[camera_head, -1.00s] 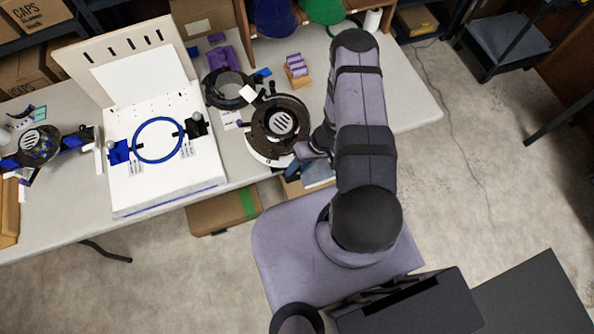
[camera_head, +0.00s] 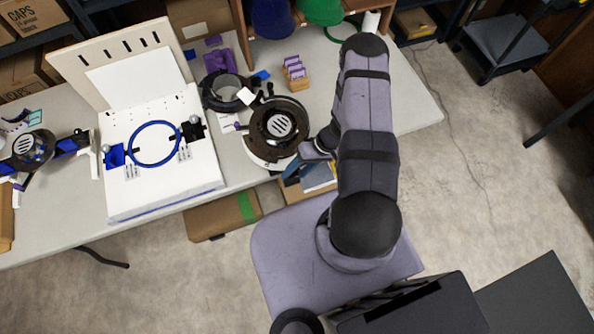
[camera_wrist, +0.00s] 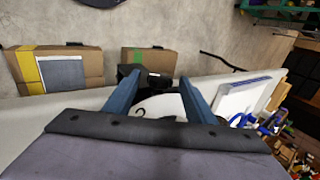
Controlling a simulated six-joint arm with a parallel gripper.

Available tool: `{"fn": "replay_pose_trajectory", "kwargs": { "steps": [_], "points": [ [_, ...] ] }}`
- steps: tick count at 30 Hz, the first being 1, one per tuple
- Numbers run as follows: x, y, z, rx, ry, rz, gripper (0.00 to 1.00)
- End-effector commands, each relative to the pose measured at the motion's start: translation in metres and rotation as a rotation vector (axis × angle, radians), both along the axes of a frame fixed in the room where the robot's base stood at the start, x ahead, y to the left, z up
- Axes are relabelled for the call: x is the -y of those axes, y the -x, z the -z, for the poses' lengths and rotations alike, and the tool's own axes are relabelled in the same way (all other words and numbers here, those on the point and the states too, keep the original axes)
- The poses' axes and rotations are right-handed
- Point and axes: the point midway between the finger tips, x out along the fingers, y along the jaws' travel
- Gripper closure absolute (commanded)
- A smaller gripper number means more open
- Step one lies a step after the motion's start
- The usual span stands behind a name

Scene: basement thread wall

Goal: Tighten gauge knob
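A round dark device (camera_head: 258,125) with a slotted grey disc sits on a white base near the table's front edge in the head view. I cannot make out the gauge knob for certain. My gripper (camera_head: 295,165) is beside the device's lower right edge, at the front edge of the table. In the wrist view my gripper (camera_wrist: 160,80) has its two blue-grey fingers spread apart. A black block (camera_wrist: 153,82) shows between and beyond the fingertips, with a white rounded base (camera_wrist: 160,106) below it. I cannot tell whether a finger touches the block.
A white board (camera_head: 160,185) with a blue hoop (camera_head: 133,145) stands left of the device. Another dark ring (camera_head: 211,99) and an orange holder (camera_head: 299,83) lie behind it. Cardboard boxes (camera_head: 222,216) are below the table edge. The table's right end is mostly clear.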

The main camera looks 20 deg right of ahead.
Motion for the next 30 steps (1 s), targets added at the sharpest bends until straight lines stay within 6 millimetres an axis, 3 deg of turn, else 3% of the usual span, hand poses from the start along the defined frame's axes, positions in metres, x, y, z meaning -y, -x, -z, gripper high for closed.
{"fn": "replay_pose_trajectory", "kwargs": {
  "steps": [11, 30],
  "points": [
    [0.002, 0.001, -0.003, -0.002, 0.000, 0.000, 0.50],
    [0.037, 0.001, -0.058, -0.001, 0.000, 0.000, 0.50]
  ]
}}
